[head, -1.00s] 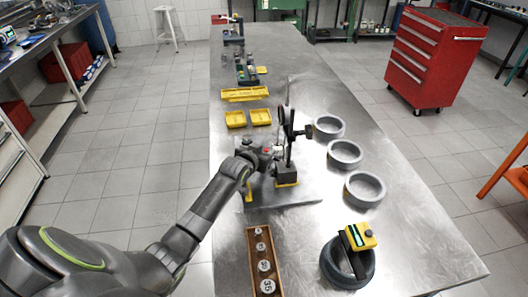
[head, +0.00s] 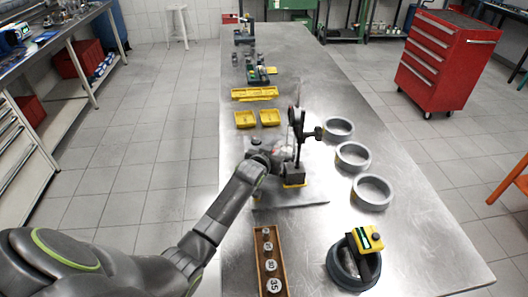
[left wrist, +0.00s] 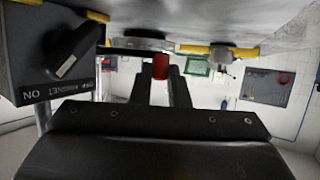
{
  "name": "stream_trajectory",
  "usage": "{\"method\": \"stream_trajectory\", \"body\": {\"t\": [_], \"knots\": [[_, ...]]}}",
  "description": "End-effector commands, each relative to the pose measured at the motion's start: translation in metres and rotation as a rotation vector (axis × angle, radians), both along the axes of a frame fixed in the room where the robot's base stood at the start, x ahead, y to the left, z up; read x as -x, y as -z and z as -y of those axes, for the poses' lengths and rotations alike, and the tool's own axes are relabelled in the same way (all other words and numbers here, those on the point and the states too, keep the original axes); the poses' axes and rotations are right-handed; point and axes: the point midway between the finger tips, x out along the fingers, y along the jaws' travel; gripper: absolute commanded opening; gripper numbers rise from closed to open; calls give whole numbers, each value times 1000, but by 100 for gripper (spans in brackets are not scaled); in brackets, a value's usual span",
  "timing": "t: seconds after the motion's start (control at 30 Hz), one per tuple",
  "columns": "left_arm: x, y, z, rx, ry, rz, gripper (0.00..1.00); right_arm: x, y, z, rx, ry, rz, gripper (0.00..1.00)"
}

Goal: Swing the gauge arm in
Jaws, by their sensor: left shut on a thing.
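The gauge stand has a dark upright post on a black block base (head: 294,178) with yellow at its foot, standing on a metal plate (head: 262,198). A round dark gauge (head: 295,117) is near the top of the post, and a dark arm piece (head: 316,133) sticks out to the right. My left gripper (head: 284,151) is beside the post on its left. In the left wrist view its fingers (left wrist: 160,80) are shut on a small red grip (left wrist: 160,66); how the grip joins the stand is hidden. The base, with a dark knob, also shows there (left wrist: 60,65). My right gripper is out of view.
Several grey rings (head: 352,156) lie right of the stand. A wooden tray (head: 258,240) of numbered weights is in front. Yellow trays (head: 246,119) lie behind. The table's right front is clear.

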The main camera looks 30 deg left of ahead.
Motion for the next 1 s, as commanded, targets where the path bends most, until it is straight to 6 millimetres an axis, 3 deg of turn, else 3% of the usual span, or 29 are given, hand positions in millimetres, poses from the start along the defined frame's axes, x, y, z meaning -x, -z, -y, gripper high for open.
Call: {"method": "stream_trajectory", "body": {"t": [0.43, 0.47, 0.6, 1.0], "knots": [[-2, 1, 8, -2, -12, -2, 0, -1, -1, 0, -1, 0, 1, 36], [-2, 1, 8, -2, -12, -3, 19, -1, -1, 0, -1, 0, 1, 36], [-2, 0, 8, -1, -11, -2, 37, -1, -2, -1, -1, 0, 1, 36], [2, -1, 9, 0, -11, 0, 37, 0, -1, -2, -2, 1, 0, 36]]}}
